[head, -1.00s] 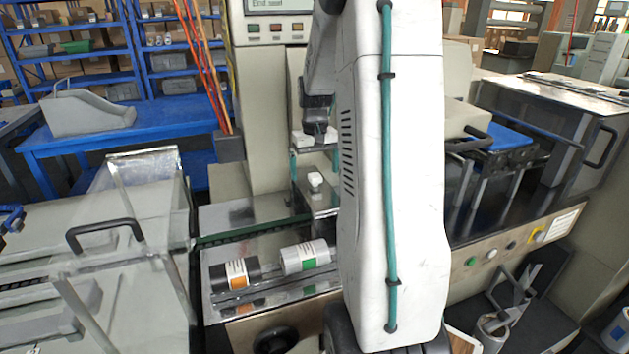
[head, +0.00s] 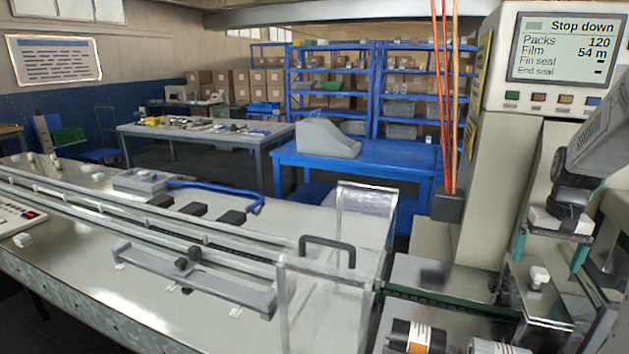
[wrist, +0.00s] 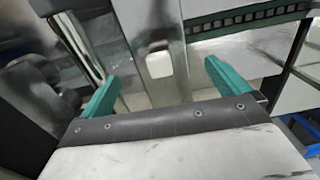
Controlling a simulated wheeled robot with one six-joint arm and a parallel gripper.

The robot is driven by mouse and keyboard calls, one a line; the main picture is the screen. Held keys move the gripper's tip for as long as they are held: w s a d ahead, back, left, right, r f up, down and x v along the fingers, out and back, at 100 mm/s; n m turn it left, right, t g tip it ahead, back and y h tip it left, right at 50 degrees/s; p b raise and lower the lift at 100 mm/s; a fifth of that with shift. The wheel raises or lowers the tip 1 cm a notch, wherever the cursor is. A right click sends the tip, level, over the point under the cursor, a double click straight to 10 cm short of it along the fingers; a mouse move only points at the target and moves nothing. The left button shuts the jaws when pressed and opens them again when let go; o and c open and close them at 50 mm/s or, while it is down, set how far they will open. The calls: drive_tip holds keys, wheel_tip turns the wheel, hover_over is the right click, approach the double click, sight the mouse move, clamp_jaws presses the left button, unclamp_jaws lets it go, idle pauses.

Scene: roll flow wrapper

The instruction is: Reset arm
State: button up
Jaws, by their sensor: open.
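My gripper (head: 550,248) is at the right edge of the head view, under my wrist. Its two teal fingers point down and stand apart with nothing between them. In the wrist view my gripper (wrist: 161,72) is open above the machine. A small white knob (head: 539,276) sits on a metal plate (head: 520,302) below the fingers. The knob also shows in the wrist view (wrist: 159,64), between and beyond the fingertips. I cannot tell how high the fingers are above it. Most of my arm is out of the head view.
The wrapper's column with its display (head: 565,48) reading "Stop down" stands beside my gripper. A clear guard (head: 367,200) with a black handle (head: 327,243) is open at the middle. A black and orange labelled roll (head: 415,338) lies at the bottom. A long conveyor bed fills the left.

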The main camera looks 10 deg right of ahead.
drive_tip(key=shift+g+y, duration=0.3)
drive_tip(key=shift+g, duration=0.1)
drive_tip(key=s+a, duration=0.3)
drive_tip(key=a, duration=0.1)
drive_tip(key=shift+f, duration=0.25)
drive_tip(key=s+a+r+n, duration=0.2)
drive_tip(key=s+a, duration=0.3)
drive_tip(key=a, duration=0.5)
drive_tip(key=s+a+r+n+t, duration=0.1)
drive_tip(key=s+a+r, duration=0.3)
drive_tip(key=a, duration=0.6)
drive_tip(key=s+a+r+n+t, duration=0.1)
drive_tip(key=s+a+r+n, duration=0.2)
drive_tip(key=s+a, duration=0.4)
drive_tip(key=a, duration=0.3)
drive_tip(key=shift+a+n+h, duration=0.25)
drive_tip(key=shift+n+h, duration=0.05)
drive_tip(key=shift+h, duration=0.1)
